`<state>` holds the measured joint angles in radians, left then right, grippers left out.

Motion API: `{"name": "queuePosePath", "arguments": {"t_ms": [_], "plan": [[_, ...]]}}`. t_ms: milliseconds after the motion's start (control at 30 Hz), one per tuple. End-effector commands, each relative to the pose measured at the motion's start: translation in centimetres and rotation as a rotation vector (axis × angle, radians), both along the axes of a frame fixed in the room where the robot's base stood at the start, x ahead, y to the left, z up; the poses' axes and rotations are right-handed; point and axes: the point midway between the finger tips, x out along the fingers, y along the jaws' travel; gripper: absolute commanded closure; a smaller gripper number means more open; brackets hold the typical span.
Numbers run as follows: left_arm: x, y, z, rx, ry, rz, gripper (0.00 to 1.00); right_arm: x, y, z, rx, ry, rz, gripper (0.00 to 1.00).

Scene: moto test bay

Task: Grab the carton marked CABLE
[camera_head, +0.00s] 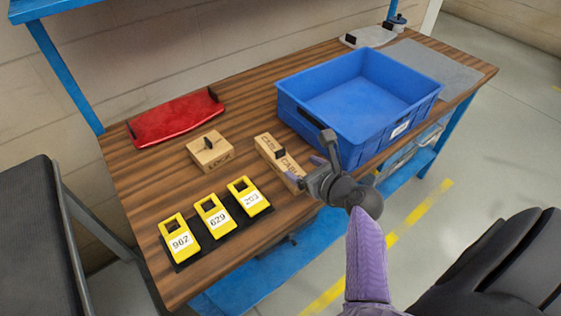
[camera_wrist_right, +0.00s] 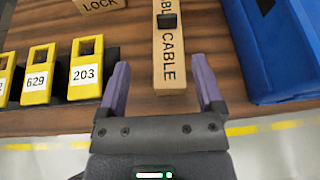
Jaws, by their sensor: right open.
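The carton marked CABLE (camera_head: 268,148) is a long, narrow brown box with a black tab on top. It lies on the wooden table, left of the blue crate. It also shows in the right wrist view (camera_wrist_right: 169,72), its near end lying between my finger lines. My right gripper (camera_head: 306,168) is open and empty at the near end of the carton. In the right wrist view its two purple fingers (camera_wrist_right: 161,68) show one on each side of the carton, with gaps. I cannot tell whether the fingertips are down at carton height. My left gripper is not in view.
A blue crate (camera_head: 291,101) stands close right of the carton. A LOCK carton (camera_head: 208,158) lies to the left. Yellow tags numbered 962, 629 and 203 (camera_head: 249,199) sit on a black strip. A red tray (camera_head: 172,120) lies behind. The table's front edge is near my gripper.

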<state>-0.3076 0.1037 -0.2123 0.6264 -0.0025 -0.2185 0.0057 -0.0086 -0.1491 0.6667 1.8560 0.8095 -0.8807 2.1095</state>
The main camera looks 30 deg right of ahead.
Motion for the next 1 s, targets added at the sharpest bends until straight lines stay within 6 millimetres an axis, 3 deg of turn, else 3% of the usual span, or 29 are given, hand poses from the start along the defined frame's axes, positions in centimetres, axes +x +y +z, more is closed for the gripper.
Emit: {"name": "queuePosePath", "arguments": {"t_ms": [333, 500, 767, 867, 1000], "plan": [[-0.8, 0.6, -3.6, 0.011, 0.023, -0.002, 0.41, 5.4, -0.5, -2.9, 0.044, -0.012, -0.029, 0.15], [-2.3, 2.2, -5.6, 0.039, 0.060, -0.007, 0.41, 8.3, -0.8, -4.3, 0.044, -0.010, -0.028, 0.15], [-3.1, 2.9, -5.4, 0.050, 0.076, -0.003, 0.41, 9.0, -0.8, -4.0, 0.042, -0.010, -0.028, 0.15], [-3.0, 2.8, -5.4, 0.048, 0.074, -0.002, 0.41, 9.0, -0.8, -4.0, 0.042, -0.010, -0.028, 0.32], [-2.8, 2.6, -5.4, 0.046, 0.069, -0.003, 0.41, 9.0, -0.8, -4.0, 0.042, -0.010, -0.027, 0.61]]}}
